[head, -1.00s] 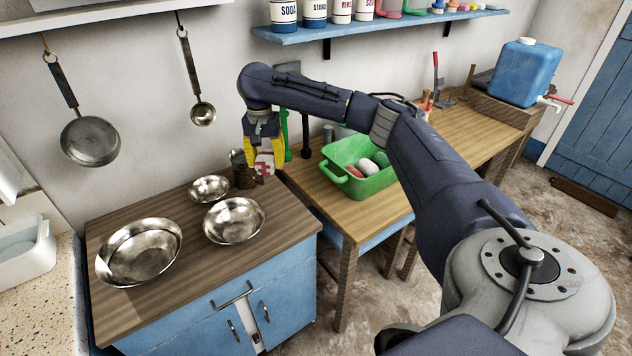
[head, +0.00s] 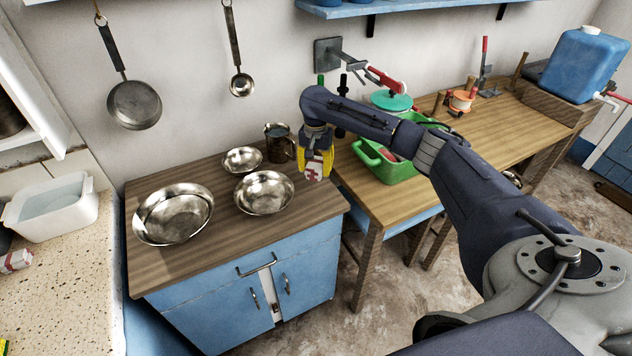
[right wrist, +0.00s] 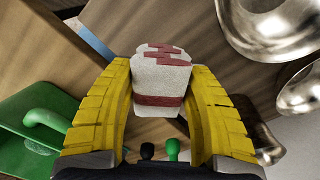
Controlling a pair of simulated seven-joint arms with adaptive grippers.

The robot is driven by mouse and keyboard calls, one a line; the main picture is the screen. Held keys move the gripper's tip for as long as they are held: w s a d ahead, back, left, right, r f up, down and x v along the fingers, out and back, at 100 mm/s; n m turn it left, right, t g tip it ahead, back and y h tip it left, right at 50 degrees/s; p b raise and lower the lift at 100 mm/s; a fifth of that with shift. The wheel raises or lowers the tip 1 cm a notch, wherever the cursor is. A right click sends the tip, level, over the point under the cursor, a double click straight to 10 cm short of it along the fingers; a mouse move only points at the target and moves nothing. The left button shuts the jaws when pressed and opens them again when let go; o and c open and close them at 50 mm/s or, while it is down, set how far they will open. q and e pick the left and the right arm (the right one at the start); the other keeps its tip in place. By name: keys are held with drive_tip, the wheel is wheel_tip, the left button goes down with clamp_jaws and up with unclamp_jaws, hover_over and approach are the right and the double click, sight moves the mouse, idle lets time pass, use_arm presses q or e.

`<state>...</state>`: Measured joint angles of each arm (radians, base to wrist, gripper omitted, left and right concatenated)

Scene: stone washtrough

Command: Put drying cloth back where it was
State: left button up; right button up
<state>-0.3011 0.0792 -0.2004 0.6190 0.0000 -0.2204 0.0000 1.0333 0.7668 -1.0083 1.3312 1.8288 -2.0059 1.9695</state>
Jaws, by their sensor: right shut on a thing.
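My right gripper (head: 318,176) is shut on a white folded drying cloth (head: 313,172) with red markings. The cloth also shows between the yellow fingers in the right wrist view (right wrist: 160,85). In the head view the gripper points down near the right edge of the blue cabinet's wooden top (head: 215,218), beside the green basin. The cloth seems to be held in the air; its exact height is hard to tell. A similar white and red item (head: 16,261) lies on the speckled counter at the far left. My left gripper is not in view.
Metal bowls (head: 173,214) and a dark mug (head: 279,143) stand on the cabinet top. A green basin (head: 390,168) stands on the wooden table to the right. A white tub (head: 52,207) is on the left counter. A pan (head: 134,104) and ladle hang on the wall.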

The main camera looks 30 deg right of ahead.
sight(316, 162)
drive_tip(key=shift+f, duration=3.2)
drive_tip(key=shift+f, duration=0.15)
drive_tip(key=o, duration=1)
wheel_tip(316, 162, up, 12)
drive_tip(key=shift+r, duration=0.15)
